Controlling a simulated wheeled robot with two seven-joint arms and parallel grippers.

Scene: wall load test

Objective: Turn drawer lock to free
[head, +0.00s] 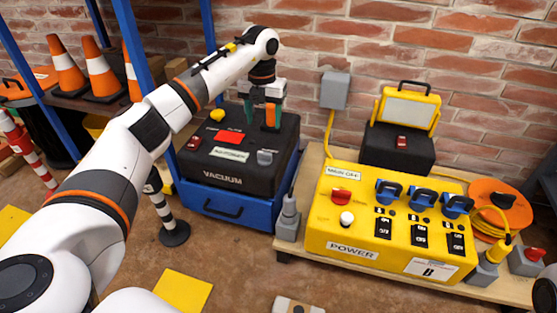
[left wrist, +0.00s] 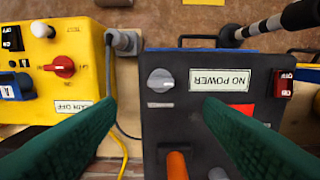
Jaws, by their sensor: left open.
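The black vacuum unit (head: 245,160) stands on a blue drawer (head: 225,206) with a dark handle. A grey knob (head: 264,157), which looks like the drawer lock, is at the right of its front panel. It also shows in the left wrist view (left wrist: 161,80), beyond and between the fingertips, with a small unreadable label beside it. My left gripper (head: 266,117) is open, with green fingers pointing down over the back of the unit, apart from the knob. An orange post (left wrist: 177,165) shows between the fingers. My right gripper is not in view.
A yellow power box (head: 340,225) stands to the right, with a grey plug (head: 289,218) between. A striped post (head: 165,210) stands left.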

